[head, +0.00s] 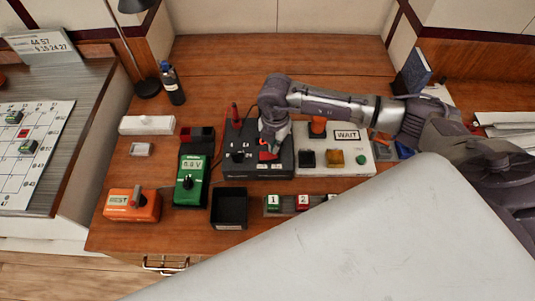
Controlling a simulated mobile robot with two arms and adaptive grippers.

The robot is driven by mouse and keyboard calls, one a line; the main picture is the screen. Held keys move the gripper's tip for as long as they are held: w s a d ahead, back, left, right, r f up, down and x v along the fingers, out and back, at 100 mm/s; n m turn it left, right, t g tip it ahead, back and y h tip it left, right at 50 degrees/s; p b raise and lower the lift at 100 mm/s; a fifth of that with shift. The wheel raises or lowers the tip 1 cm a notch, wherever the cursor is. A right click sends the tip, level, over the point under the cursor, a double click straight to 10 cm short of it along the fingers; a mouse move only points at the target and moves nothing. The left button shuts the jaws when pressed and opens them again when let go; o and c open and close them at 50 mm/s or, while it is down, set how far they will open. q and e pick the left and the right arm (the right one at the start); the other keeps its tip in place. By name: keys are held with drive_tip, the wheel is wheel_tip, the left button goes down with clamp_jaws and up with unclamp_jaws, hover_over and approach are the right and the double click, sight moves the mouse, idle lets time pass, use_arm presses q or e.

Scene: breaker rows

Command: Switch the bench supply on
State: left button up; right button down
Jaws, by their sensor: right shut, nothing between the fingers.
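The bench supply appears to be the dark grey box (240,171) at the middle of the wooden desk. It has a black knob (237,156) at its left and a red switch (268,156) at its right. A red probe-like piece stands at its back left. My right arm reaches in from the right, and my right gripper (269,147) is shut and empty, pointing down right at the red switch. The fingertips partly hide the switch; I cannot tell whether they touch it or which way it is set. My left gripper is out of view.
A pale panel (310,168) with a WAIT display (347,134) and coloured buttons stands right of the box. A green meter (188,185), an orange meter (133,205) and an empty black tray (229,209) lie left and in front. The desk's back is clear.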

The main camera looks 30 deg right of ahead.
drive_tip(key=shift+f+b, duration=0.95)
drive_tip(key=shift+f, duration=0.35)
drive_tip(key=shift+r, duration=0.2)
drive_tip(key=shift+r+p, duration=2.7)
drive_tip(key=shift+r, duration=0.7)
drive_tip(key=shift+s+f, duration=0.1)
